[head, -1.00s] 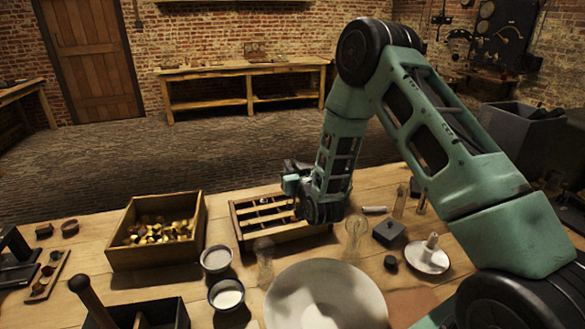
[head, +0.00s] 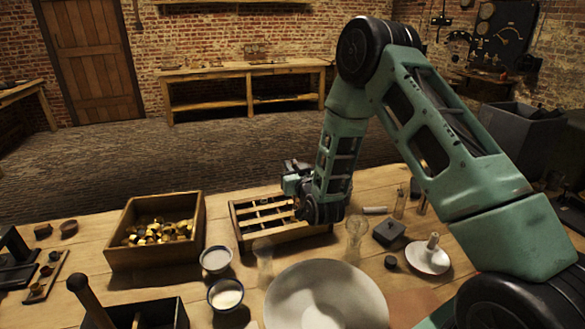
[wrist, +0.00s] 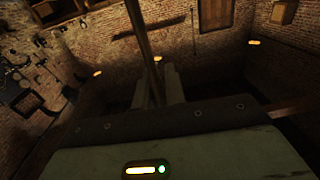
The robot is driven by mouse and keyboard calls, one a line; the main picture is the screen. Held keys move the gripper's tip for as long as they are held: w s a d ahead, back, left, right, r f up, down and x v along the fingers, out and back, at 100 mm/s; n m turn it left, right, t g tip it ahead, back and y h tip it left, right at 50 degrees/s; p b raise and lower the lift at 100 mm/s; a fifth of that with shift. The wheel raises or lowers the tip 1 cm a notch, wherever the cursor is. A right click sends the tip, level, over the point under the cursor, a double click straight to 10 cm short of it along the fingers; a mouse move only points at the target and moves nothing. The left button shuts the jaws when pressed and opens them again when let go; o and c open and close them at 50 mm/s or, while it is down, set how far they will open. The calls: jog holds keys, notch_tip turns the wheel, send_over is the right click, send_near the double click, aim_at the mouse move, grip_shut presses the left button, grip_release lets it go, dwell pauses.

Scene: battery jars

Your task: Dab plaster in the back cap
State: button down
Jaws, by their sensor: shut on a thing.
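My gripper (wrist: 157,76) is shut on a thin brown stick (wrist: 138,28), which stands up between the two pale fingers in the wrist view. In the head view my gripper (head: 292,183) is over the far side of the slotted wooden rack (head: 290,232); its fingers and the stick are too small to make out. A bowl with pale, plaster-like stuff (head: 226,295) stands at the front, with another pale-filled bowl (head: 216,260) behind it. Small dark caps sit on a wooden strip (head: 53,279) at the left. I cannot tell which one is the back cap.
A wooden crate of brass pieces (head: 113,259) stands left of the rack. A large pale dish (head: 325,300), glass jars (head: 355,232), a dark square block (head: 388,232) and a white saucer (head: 442,264) stand to the right. A dark box (head: 160,315) is at the front left.

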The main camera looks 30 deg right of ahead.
jog(key=shift+f+b, duration=1.45)
jog(key=shift+f, duration=0.05)
dwell(0.9)
dwell(0.9)
notch_tip(320, 180, up, 8)
jog(key=p, duration=0.4)
jog(key=shift+f, duration=0.15)
dwell(0.6)
dwell(0.4)
jog(key=shift+s+a+f+n+t+y+b, duration=0.4)
jog(key=shift+f+b, duration=0.35)
jog(key=shift+b, duration=0.55)
jog(key=shift+s+a+f+n+t+y+b, duration=0.3)
jog(key=shift+f+n+b, duration=0.35)
jog(key=shift+b, duration=0.7)
jog(key=shift+s+a+f+n+t+y+b, duration=0.2)
jog(key=shift+s+a+f+n+t+b, duration=0.15)
jog(key=shift+f+b, duration=0.7)
jog(key=shift+r, duration=0.3)
jog(key=shift+f+b, duration=0.1)
jog(key=shift+b, duration=0.5)
